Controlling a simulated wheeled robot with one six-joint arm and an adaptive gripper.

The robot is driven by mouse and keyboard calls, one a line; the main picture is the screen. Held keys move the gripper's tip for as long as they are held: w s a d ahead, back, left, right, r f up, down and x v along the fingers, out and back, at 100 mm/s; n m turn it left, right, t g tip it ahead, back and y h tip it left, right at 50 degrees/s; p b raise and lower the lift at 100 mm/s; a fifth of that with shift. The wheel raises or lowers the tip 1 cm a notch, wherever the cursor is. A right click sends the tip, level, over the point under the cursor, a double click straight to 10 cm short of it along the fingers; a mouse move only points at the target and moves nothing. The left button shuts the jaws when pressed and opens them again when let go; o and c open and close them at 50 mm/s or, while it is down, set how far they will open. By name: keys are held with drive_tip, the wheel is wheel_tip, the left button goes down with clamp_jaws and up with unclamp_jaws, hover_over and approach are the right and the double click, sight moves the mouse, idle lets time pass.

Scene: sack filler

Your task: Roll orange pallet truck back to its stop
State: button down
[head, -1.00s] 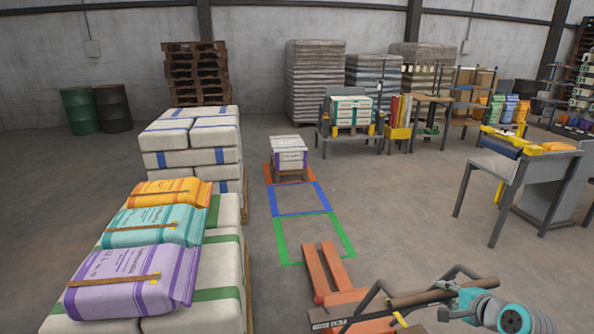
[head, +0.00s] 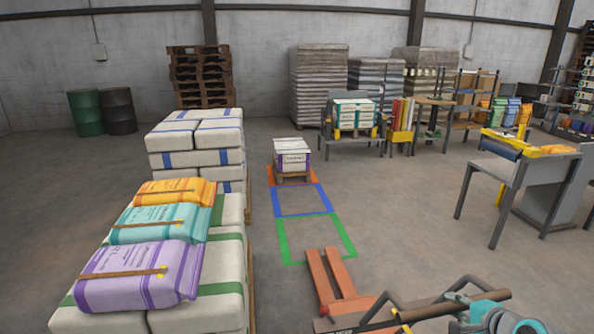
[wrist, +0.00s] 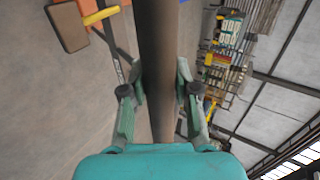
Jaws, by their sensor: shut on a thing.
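The orange pallet truck (head: 321,278) stands low at the bottom centre of the head view. Its two forks point away from me, with their tips just inside the near edge of the green floor frame (head: 283,240), and they carry nothing. Its brown handle bar (wrist: 158,60) runs between my gripper's fingers in the wrist view. My gripper (wrist: 160,85) is shut on this bar, one finger on each side. In the head view my gripper (head: 450,312) is at the handle at the bottom right, partly cut off. I cannot make out the stop.
Stacked sacks (head: 205,258) stand close on the left. Blue (head: 281,202) and orange floor frames lie beyond the green one, and a small loaded pallet (head: 292,158) stands on the orange one. A grey table (head: 520,170) stands at right. The floor between is open.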

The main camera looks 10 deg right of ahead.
drive_tip(key=s, duration=0.7)
drive_tip(key=shift+d, duration=0.15)
idle(0.7)
drive_tip(key=shift+s, duration=0.1)
unclamp_jaws()
idle(0.5)
drive_tip(key=v, duration=0.9)
idle(0.4)
